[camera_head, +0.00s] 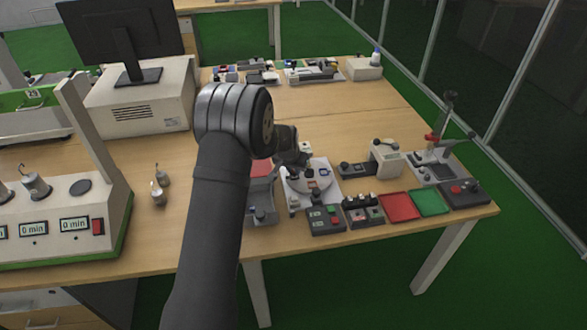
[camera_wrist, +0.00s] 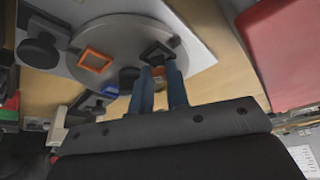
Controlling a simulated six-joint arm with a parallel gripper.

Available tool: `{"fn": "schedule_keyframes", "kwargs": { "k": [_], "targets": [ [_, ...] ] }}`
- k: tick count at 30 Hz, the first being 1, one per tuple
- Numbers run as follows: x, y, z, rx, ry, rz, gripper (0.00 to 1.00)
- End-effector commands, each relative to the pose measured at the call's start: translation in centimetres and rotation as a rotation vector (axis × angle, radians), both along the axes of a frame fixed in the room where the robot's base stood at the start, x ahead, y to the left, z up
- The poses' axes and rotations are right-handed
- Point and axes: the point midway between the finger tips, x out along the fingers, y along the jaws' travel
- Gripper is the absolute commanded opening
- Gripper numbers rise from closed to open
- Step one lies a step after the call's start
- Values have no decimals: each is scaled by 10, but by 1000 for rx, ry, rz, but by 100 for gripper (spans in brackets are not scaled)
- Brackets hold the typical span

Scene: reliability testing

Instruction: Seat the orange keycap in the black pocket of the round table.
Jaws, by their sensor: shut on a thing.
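The round table is a pale grey disc (camera_wrist: 188,60) in the wrist view; in the head view it shows as a whitish disc (camera_head: 322,172), partly behind my arm. The black pocket (camera_wrist: 155,50) is a dark square frame near the disc's edge. My gripper (camera_wrist: 160,72) has two blue fingers, shut on a small piece just by the black pocket. That piece, the orange keycap (camera_wrist: 159,71), is mostly hidden between the fingertips and its colour is dim. I cannot tell whether it touches the pocket. An orange square frame (camera_wrist: 95,60) lies elsewhere on the disc.
A dark round knob (camera_wrist: 40,50) and a blue part (camera_wrist: 110,90) are near the disc. A red tray (camera_head: 399,207) and a green tray (camera_head: 430,201) lie right of the station. A control box (camera_head: 325,220) stands in front.

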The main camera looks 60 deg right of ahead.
Motion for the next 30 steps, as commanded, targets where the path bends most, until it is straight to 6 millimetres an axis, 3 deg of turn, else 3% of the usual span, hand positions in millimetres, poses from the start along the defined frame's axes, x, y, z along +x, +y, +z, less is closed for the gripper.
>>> {"fn": "schedule_keyframes", "kwargs": {
  "k": [21,22,25,30],
  "targets": [
    [0,0,-7,-1,0,0,0],
    [0,0,-7,-1,0,0,21],
    [0,0,-7,-1,0,0,40],
    [0,0,-7,-1,0,0,40]
  ]
}}
